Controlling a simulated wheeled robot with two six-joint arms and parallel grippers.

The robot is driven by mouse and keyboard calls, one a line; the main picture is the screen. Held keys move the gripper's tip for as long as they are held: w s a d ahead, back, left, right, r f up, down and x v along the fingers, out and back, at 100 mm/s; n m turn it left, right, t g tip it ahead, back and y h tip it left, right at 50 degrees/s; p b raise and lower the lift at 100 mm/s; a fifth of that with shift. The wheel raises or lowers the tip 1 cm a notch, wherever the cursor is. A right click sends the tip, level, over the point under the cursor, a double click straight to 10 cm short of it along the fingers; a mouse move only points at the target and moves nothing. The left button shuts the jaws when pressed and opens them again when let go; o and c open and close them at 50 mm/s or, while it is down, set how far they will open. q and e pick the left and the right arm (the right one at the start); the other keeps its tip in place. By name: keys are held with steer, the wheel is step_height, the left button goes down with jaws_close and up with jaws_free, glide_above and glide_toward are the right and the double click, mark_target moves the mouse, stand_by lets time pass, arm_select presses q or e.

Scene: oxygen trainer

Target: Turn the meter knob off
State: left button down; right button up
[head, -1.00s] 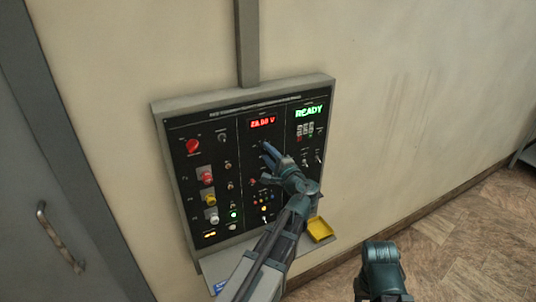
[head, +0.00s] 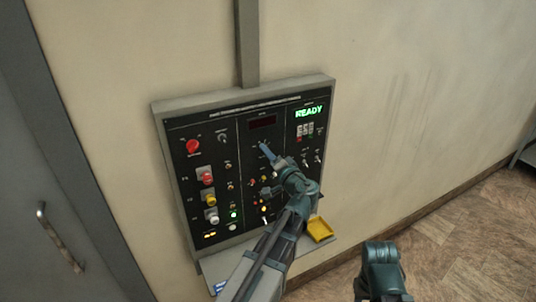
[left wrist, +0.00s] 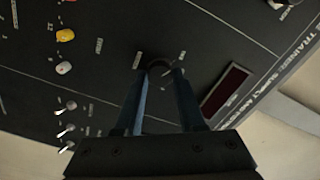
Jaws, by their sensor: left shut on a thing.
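The meter knob (left wrist: 160,66) is a small dark round knob on the black trainer panel (head: 188,155), below the meter display (head: 262,122). My left gripper (head: 265,148) is shut on this knob, with its two blue fingers on either side of it in the left wrist view (left wrist: 163,74). In the head view the fingers mostly hide the knob. The meter display is dark, and it also shows unlit in the left wrist view (left wrist: 225,89). My right arm shows at the lower right of the head view, but its fingers do not show.
A red knob (head: 193,146) and red, yellow and white buttons are at the panel's left. A yellow tray (head: 319,229) is on the shelf below. A grey door (head: 50,170) stands at the left.

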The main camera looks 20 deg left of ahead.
arm_select(q)
steer(key=shift+f, duration=0.1)
stand_by(0.3)
steer(key=c, duration=0.5)
jaws_free()
steer(key=v, duration=1.4)
steer(key=shift+a, duration=0.1)
